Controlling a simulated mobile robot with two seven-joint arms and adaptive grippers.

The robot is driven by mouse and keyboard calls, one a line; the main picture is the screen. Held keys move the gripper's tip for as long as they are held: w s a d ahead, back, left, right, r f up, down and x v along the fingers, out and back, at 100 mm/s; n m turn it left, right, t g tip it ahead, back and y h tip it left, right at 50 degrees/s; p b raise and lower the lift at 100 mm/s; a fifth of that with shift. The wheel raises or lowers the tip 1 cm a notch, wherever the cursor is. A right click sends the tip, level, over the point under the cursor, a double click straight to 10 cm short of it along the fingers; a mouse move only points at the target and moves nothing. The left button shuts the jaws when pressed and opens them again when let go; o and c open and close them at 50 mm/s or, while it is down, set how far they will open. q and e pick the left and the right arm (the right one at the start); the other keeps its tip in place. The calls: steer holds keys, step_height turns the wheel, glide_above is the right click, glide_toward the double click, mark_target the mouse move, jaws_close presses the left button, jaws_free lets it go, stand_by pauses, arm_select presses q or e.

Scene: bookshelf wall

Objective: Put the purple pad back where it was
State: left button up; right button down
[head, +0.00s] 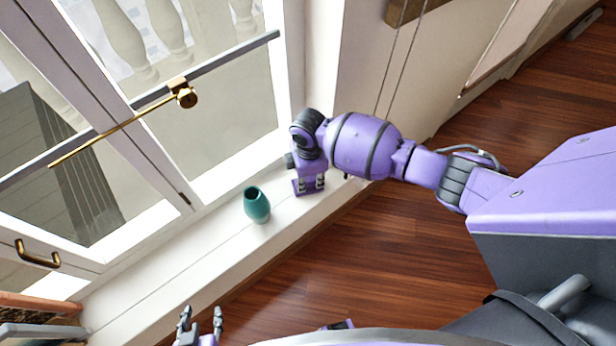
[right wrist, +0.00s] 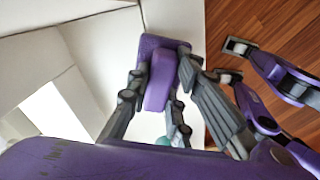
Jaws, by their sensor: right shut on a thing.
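The purple pad (right wrist: 159,84) is a small rounded purple block between the fingers of my right gripper (right wrist: 154,100) in the right wrist view. In the head view my right gripper (head: 308,182) is over the white window sill and shut on the pad, which is hard to tell apart from the purple gripper there. I cannot tell whether the pad touches the sill. My left gripper (head: 201,320) is at the bottom left of the head view, fingers apart and empty.
A teal vase (head: 257,206) stands upright on the white sill (head: 205,255), just left of my right gripper. A glazed door with a brass handle (head: 38,258) is behind the sill. The wooden floor (head: 330,265) in front is clear.

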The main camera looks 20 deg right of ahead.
steer(key=shift+w+r, duration=0.1)
steer(key=shift+f, duration=0.2)
steer(key=c, duration=1.6)
jaws_free()
steer(key=shift+o, duration=0.2)
